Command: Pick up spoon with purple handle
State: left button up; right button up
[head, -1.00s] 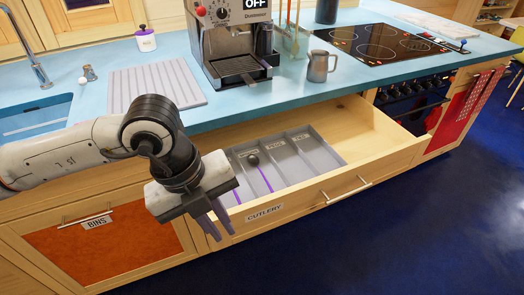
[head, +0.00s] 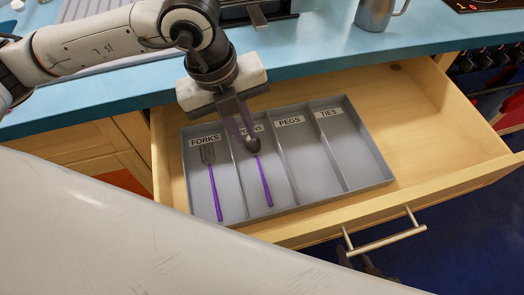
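The spoon with the purple handle (head: 265,182) lies in the spoons compartment of the grey cutlery tray (head: 375,172), its dark bowl toward the back. A fork with a purple handle (head: 215,192) lies in the forks compartment to its left. My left gripper (head: 242,133) points down over the back of the spoons compartment. Its fingers look apart, close to the spoon's bowl and partly covering the compartment label; I cannot tell whether they touch the spoon. A dark part that looks like my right gripper (head: 368,264) shows by the drawer handle, mostly hidden; its opening is unclear.
The wooden drawer (head: 420,130) is open, with bare floor right of the tray. The pegs and ties compartments are empty. The blue counter (head: 310,45) overhangs behind, with a metal jug (head: 374,14) on it. The drawer handle (head: 385,240) sticks out in front.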

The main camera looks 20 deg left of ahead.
aim_at(257, 159)
pick_arm(q)
jog(key=f, duration=0.3)
jog(key=d+f, duration=0.1)
jog(key=f, duration=0.2)
jog(key=w+f, duration=0.1)
jog(key=f, duration=0.3)
jog(key=shift+d, duration=0.4)
jog(key=shift+r, duration=0.1)
grip_shut()
